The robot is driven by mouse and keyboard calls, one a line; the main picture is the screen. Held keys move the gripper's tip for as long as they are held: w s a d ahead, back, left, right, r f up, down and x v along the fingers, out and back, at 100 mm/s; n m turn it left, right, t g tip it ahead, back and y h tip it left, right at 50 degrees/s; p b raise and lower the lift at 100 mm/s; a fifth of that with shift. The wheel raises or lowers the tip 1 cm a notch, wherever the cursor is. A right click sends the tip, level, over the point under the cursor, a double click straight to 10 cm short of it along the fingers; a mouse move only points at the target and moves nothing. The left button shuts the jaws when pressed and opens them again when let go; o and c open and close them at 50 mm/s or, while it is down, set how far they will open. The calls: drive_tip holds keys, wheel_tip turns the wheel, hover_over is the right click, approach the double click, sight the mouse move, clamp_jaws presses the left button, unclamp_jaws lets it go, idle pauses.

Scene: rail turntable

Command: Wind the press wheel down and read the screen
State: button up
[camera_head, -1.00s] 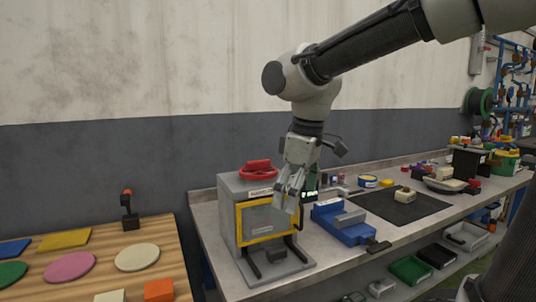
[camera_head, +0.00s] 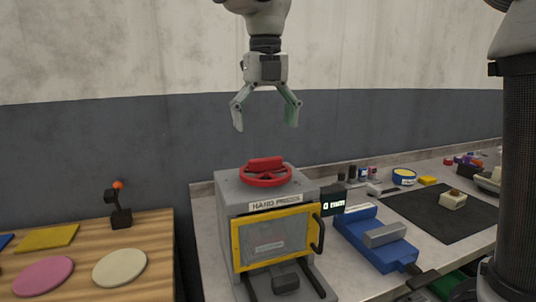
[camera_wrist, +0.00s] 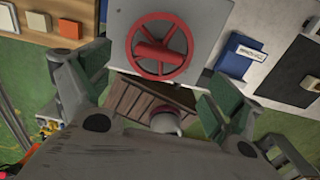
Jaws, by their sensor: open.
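The hand press (camera_head: 228,195) is a grey box with a yellow-framed clear front door (camera_head: 270,240) and a dark handle; the door looks shut. Its red press wheel (camera_head: 265,175) lies flat on top, with a raised red grip. The wheel also shows in the wrist view (camera_wrist: 160,50), at top centre. The small dark screen (camera_head: 333,203) at the press's right side appears to read "0 mm". My gripper (camera_head: 265,120) is open and empty, fingers pointing down, above the wheel with a clear gap. Its fingers also flank the lower part of the wrist view (camera_wrist: 155,90).
A blue vise (camera_head: 375,240) stands right of the press, close to the screen. A black mat (camera_head: 430,213) with a small pale block lies further right. A wooden table (camera_head: 145,240) with coloured discs is at left. The wall is behind.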

sight(265, 158)
wheel_tip(265, 158, down, 8)
drive_tip(key=shift+r, duration=0.15)
idle(0.3)
drive_tip(key=c, duration=1)
